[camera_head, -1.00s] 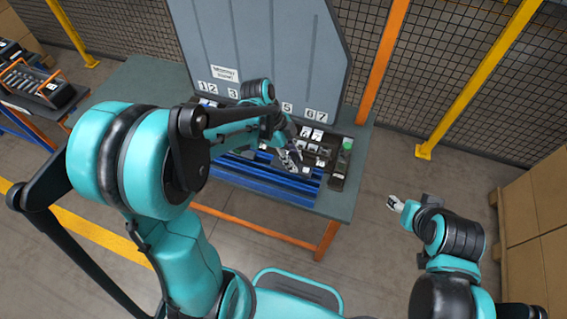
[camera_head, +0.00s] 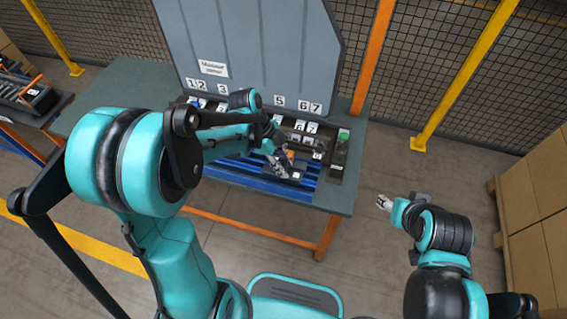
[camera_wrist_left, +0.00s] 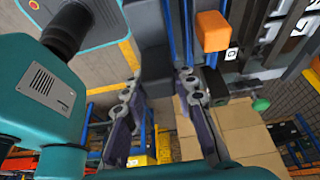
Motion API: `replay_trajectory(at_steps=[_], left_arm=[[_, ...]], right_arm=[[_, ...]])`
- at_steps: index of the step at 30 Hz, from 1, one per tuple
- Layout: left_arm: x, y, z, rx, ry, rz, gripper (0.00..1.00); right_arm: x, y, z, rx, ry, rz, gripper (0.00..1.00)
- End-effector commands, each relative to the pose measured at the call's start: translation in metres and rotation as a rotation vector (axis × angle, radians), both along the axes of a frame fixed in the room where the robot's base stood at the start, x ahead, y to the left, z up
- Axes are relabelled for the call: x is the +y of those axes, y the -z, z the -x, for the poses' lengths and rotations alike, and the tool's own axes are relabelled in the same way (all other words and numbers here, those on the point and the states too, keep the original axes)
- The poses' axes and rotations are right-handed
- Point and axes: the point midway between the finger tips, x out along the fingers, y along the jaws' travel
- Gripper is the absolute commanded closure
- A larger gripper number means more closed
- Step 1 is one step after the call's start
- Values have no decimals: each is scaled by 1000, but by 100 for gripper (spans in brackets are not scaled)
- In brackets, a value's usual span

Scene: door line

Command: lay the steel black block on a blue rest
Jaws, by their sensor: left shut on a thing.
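My left gripper (camera_head: 281,165) is over the front part of the bench, above the blue rests (camera_head: 235,174). In the left wrist view its two fingers (camera_wrist_left: 158,82) stand on either side of a dark grey-black block (camera_wrist_left: 155,66) and are shut on it. The blue rests also show there as blue bars (camera_wrist_left: 188,30) beside the block. Whether the block touches a rest I cannot tell. In the head view the gripper hides much of the block. My right gripper (camera_head: 384,202) is off the bench at the right, small in view; its jaw state is unclear.
An orange block (camera_wrist_left: 212,32) is close to the left fingers. Behind are several dark blocks with white tags and a grey numbered panel (camera_head: 250,50). A green-topped item (camera_head: 343,135) stands at the bench's right end.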

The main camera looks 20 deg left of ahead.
Motion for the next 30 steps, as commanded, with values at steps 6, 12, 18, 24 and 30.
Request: replay_trajectory(at_steps=[6,12,18,24,30], left_arm=[[0,-1,0,0,0,0,100],[0,-5,-1,0,0,0,100],[0,-1,0,0,0,0,100],[0,7,0,0,0,0,100],[0,15,0,0,0,0,100]], right_arm=[[0,-1,0,0,0,0,49],[0,-24,0,0,0,0,49],[0,-49,0,0,0,0,49],[0,-48,0,0,0,0,49],[0,-41,0,0,0,0,49]])
